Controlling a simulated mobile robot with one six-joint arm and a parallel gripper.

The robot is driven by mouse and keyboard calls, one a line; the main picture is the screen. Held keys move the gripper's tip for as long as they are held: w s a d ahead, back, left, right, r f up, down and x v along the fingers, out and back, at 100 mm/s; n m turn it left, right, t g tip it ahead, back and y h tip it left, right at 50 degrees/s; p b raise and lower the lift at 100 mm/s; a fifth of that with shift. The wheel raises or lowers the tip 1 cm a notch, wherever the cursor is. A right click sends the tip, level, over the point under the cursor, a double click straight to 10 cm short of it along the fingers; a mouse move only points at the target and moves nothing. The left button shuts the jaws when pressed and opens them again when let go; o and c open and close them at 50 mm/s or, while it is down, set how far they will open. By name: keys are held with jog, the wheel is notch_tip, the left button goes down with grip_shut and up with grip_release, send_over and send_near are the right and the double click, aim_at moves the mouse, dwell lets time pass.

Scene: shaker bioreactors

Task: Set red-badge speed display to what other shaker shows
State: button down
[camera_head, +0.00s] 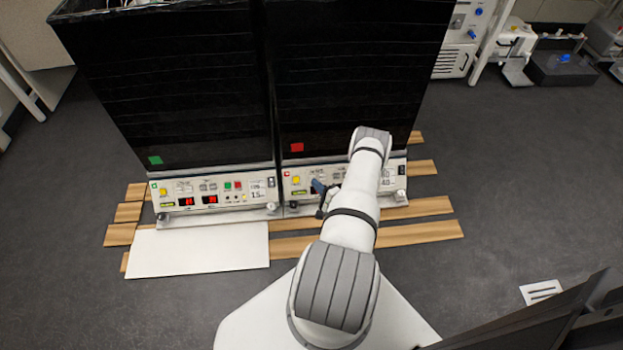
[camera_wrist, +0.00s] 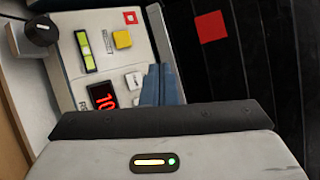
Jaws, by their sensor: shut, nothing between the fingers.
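The red-badge shaker (camera_head: 360,90) is the right black cabinet, with a red square badge (camera_head: 297,147) above its pale control panel (camera_head: 292,181). My gripper (camera_head: 318,186) is at that panel, its blue fingers shut and empty. In the wrist view, the fingers (camera_wrist: 160,80) are beside a red-lit display (camera_wrist: 103,96), which shows "10" with the rest cut off or hidden. Whether they touch the panel I cannot tell. The other shaker (camera_head: 170,85) has a green badge (camera_head: 155,160) and two red displays (camera_head: 186,201) (camera_head: 210,199); their digits are too small to read.
A white board (camera_head: 198,250) lies before the left shaker, with wooden slats (camera_head: 420,207) under both. Grey floor (camera_head: 60,240) is open to the left.

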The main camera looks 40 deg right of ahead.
dwell(0.7)
jog(key=w+a+r+n+g+y, duration=0.45)
jog(key=a+r+y, duration=0.3)
jog(key=r, duration=0.55)
jog(key=w+a+r+n+g+y, duration=0.3)
jog(key=w+a+r+n+y, duration=0.25)
jog(key=a+r, duration=0.5)
jog(key=s+a+r+n+g+h, duration=0.1)
jog(key=s+a+r+n+g, duration=0.45)
jog(key=r, duration=0.45)
jog(key=s+a+r+n+g+h, duration=0.2)
jog(key=s+a+r+g, duration=0.3)
jog(key=s+a+r, duration=0.4)
jog(key=s+d+r+n+t+h, duration=0.1)
jog(key=s+r+n+h, duration=0.3)
jog(key=s+r+h, duration=0.5)
jog(key=s+r+t, duration=0.1)
jog(key=s, duration=0.2)
jog(key=shift+s+d, duration=0.3)
jog(key=shift+d, duration=0.1)
